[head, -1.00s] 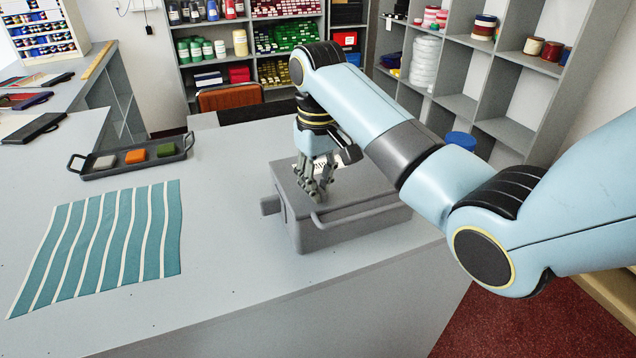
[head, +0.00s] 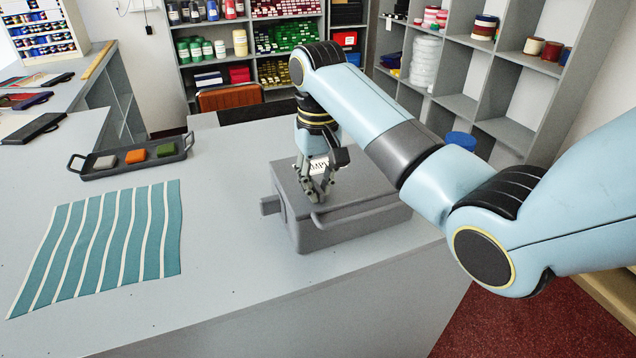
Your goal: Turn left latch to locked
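A grey box (head: 335,236) with a flat lid stands on the counter near its right front corner. A bar handle (head: 362,211) runs along its front edge. A small grey block (head: 270,205) sticks out from its left side; I cannot tell whether it is the left latch. My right gripper (head: 318,198) points down over the left part of the lid, fingertips at or just above it. Its fingers hide what lies under them, so neither the latch's position nor the grip shows clearly. My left gripper is out of view.
A dark tray (head: 101,176) with grey, orange and green blocks lies at the left back. A teal and white striped cloth (head: 106,246) lies in front of it. The counter between cloth and box is clear. Shelves stand behind.

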